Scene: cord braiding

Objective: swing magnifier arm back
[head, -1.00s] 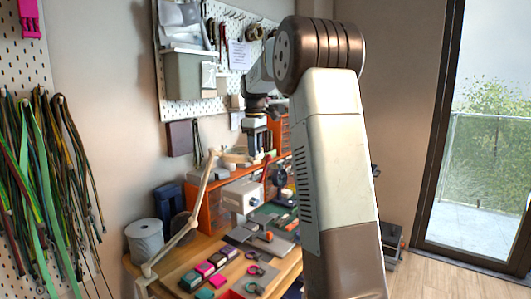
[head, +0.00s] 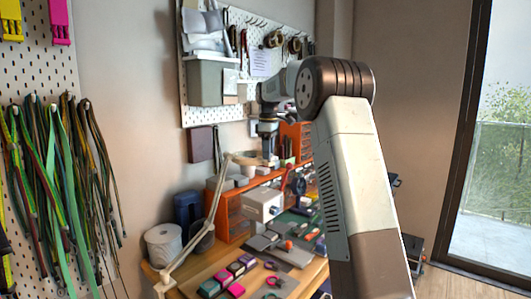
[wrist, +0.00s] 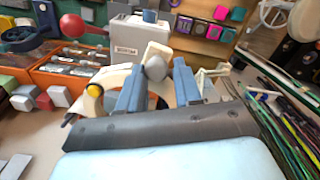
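The magnifier arm (head: 211,211) is a thin cream jointed arm rising from the bench's near left edge. Its upper end and head (head: 243,158) reach right, toward my gripper (head: 268,152), which points down above the orange drawer unit. In the wrist view, the two blue-grey fingers (wrist: 157,84) stand apart. A grey round knob (wrist: 156,67) on a cream part (wrist: 150,52) shows between the fingertips, with a small gap at the right finger. I cannot tell whether the fingers touch it. The lens is partly hidden behind my gripper.
An orange drawer unit (head: 229,213) and a white box (head: 262,205) stand close below my gripper. Cords (head: 55,180) hang on the left wall.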

